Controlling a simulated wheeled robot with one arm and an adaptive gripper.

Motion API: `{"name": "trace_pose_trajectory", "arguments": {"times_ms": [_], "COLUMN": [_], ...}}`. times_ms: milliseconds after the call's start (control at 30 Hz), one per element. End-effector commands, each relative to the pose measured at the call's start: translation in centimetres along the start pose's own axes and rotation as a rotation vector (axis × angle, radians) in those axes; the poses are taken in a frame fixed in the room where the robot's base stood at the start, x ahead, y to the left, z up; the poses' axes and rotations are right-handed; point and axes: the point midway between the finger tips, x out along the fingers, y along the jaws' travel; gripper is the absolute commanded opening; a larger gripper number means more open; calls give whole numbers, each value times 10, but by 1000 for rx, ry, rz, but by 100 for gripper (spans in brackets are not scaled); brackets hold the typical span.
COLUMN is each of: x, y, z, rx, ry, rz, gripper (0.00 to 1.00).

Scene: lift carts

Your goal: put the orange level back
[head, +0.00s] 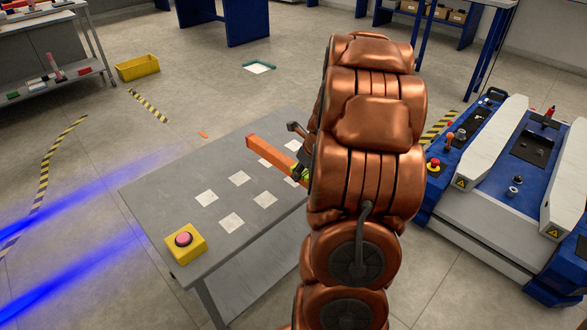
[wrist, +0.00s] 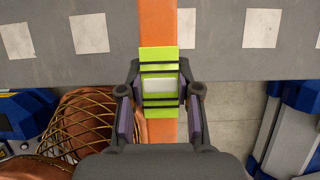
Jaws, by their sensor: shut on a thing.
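The orange level (head: 270,152) is a long bar held above the grey table (head: 160,197). In the wrist view the orange level (wrist: 155,22) runs up and down the picture, with a yellow-green band with dark stripes around its middle. My gripper (wrist: 157,100) is shut on the level at this band, one finger on each side. In the head view my copper arm hides most of the gripper and the level's near end. The level's far part reaches over the table top, which bears several white square marks (head: 206,197).
A yellow box with a red button (head: 185,240) stands on the table's near left corner. A blue and white lift cart (head: 500,190) stands to the right. A yellow bin (head: 137,67) lies on the floor at the back left. The table top's middle is bare.

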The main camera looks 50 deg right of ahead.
Motion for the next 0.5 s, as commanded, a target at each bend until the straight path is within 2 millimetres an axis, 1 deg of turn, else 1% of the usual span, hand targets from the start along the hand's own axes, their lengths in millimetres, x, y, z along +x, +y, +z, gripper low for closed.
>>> {"name": "trace_pose_trajectory", "arguments": {"times_ms": [33, 300, 500], "x": [6, 24, 31], "y": [-4, -25, -32], "z": [6, 42, 57], "rx": [-2, -4, -2], "ry": [2, 0, -1], "rz": [2, -1, 0], "gripper": [0, 0, 0]}}
